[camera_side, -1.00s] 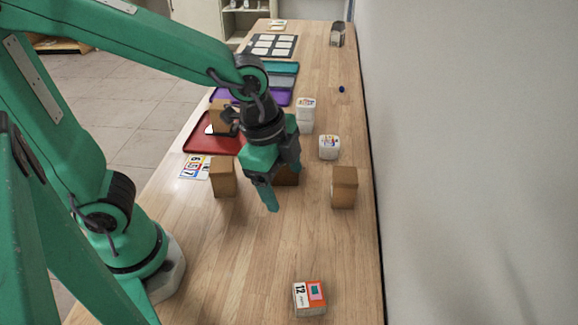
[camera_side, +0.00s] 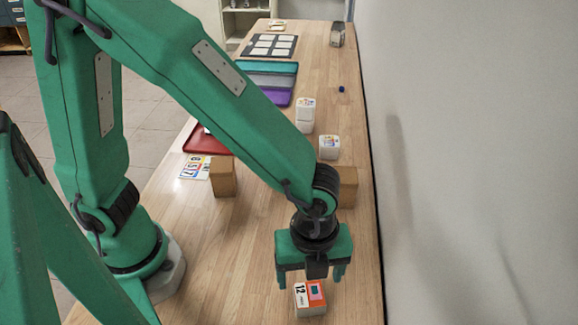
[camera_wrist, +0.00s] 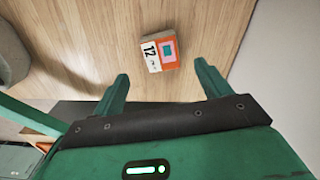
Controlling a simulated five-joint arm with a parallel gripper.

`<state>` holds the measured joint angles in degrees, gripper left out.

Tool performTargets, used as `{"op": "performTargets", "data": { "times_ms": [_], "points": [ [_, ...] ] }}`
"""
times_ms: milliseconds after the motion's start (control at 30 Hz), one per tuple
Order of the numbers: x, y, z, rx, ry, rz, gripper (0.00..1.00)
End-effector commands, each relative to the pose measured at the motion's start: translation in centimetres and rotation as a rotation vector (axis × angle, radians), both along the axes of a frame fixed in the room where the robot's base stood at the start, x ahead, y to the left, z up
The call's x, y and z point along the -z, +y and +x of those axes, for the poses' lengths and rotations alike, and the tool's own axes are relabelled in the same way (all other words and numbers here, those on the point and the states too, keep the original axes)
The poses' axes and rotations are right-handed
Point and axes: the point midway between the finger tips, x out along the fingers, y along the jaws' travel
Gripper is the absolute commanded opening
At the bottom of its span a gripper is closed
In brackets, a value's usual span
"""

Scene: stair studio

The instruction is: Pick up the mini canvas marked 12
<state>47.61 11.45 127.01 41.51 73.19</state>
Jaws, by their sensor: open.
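The mini canvas marked 12 (camera_side: 310,298) is a small block with a white strip reading 12 and an orange face with a teal and pink patch. It lies on the table at the near end in the side view. It also shows in the wrist view (camera_wrist: 160,54), ahead of the fingertips and roughly centred between them. My gripper (camera_side: 310,280) points down just behind and above the canvas, its fingers spread and empty. In the wrist view my gripper (camera_wrist: 163,75) shows both fingers apart, with nothing between them.
A brown block (camera_side: 223,177) stands left of my arm; another (camera_side: 348,186) is partly hidden behind my wrist. White boxes (camera_side: 329,147) stand farther back. Numbered cards (camera_side: 195,168) and a red tray (camera_side: 203,141) lie at left. The wall borders the table's right. Table around the canvas is clear.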

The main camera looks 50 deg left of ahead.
Motion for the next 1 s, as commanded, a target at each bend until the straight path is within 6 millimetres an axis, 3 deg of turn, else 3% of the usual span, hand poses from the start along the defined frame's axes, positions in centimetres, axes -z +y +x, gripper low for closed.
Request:
{"op": "performTargets", "data": {
  "times_ms": [300, 667, 1000],
  "points": [
    [2.2, 0.1, 0.0, -0.003, 0.002, 0.002, 0.76],
    [2.8, 0.0, 0.0, -0.003, 0.001, 0.002, 0.76],
    [5.8, 0.0, 0.1, -0.003, 0.003, 0.003, 0.76]
  ]
}}
